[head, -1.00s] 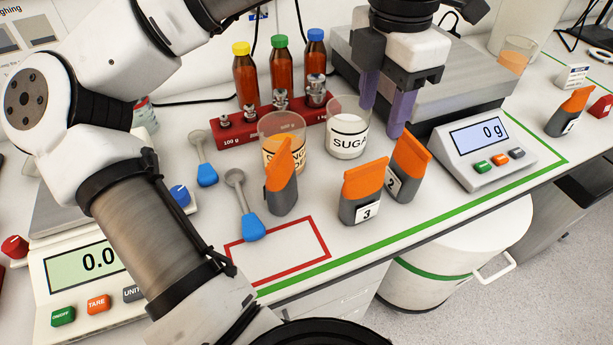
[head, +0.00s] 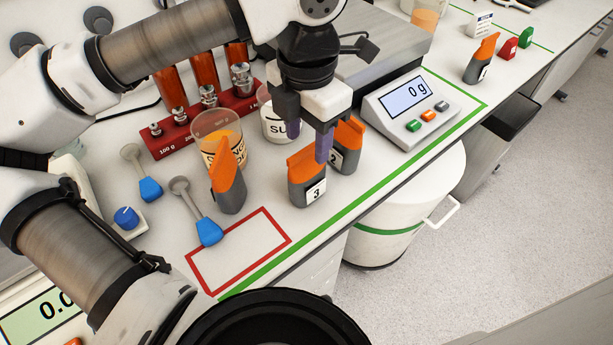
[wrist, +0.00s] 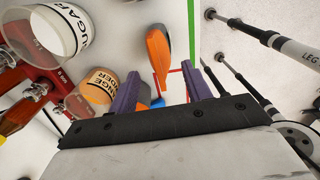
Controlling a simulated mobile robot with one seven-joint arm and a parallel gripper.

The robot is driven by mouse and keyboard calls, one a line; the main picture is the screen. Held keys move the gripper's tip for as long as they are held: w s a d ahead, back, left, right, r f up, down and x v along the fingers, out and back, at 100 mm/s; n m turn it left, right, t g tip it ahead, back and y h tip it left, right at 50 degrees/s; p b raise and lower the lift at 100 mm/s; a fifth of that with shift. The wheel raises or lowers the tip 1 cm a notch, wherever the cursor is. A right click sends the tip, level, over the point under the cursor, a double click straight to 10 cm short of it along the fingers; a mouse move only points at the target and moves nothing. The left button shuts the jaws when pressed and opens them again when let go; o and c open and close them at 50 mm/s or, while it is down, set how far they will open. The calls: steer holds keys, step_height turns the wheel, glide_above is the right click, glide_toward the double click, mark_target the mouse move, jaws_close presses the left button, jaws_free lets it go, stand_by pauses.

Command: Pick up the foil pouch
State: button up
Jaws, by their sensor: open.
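Several orange-topped grey foil pouches stand upright on the bench. In the head view, pouch 3 (head: 307,186) stands in front of pouch 2 (head: 347,147), another pouch (head: 228,180) stands left near the orange powder beaker, and one more (head: 481,59) stands far right. My gripper (head: 308,142) is open and empty, pointing down over pouches 3 and 2. One purple finger overlaps them in the picture; I cannot tell whether it touches. In the wrist view, an orange pouch top (wrist: 158,48) shows beyond my open fingers (wrist: 160,86); its number is hidden.
A sugar jar (head: 275,122) and orange powder beaker (head: 217,137) stand close behind. A red weight block (head: 207,118), a scale display (head: 406,97) and blue scoops (head: 209,231) surround the pouches. A red rectangle (head: 245,268) on the bench is mostly clear.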

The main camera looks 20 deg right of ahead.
mark_target(307, 149)
steer(key=shift+w+f+p, duration=0.1)
steer(key=shift+f+p, duration=0.8)
steer(key=shift+f, duration=1.75)
jaws_close()
